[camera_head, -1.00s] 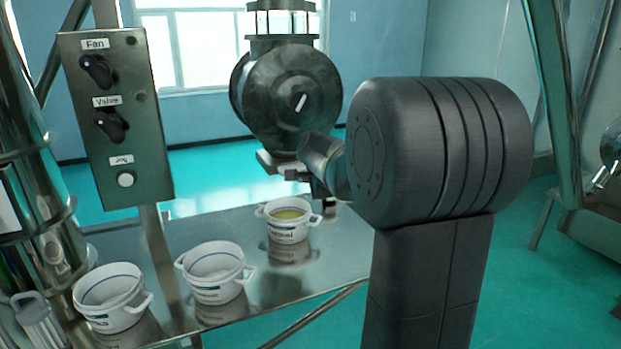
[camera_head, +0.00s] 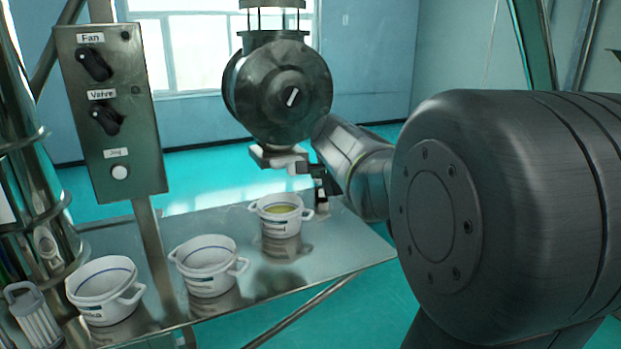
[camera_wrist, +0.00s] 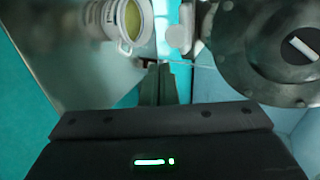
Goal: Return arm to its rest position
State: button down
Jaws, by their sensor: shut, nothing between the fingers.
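My arm fills the right of the head view, with a large dark joint in front and a grey forearm reaching back toward the valve body. My gripper (camera_wrist: 160,84) shows in the wrist view with its fingers together and nothing between them. In the head view my gripper (camera_head: 321,190) is small and partly hidden, just right of a white pot (camera_head: 279,226) with yellowish contents. That pot shows in the wrist view (camera_wrist: 98,18) left of and beyond the fingertips; they look close to its handle, but I cannot tell whether they touch.
The dark round valve body (camera_head: 277,88) stands above the metal table (camera_head: 330,250); it is at right in the wrist view (camera_wrist: 265,50). Two more white pots (camera_head: 208,266) (camera_head: 105,290) stand left. A control panel (camera_head: 110,110) is at left. Floor is open beyond.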

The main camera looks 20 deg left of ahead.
jog(key=shift+v, duration=1.25)
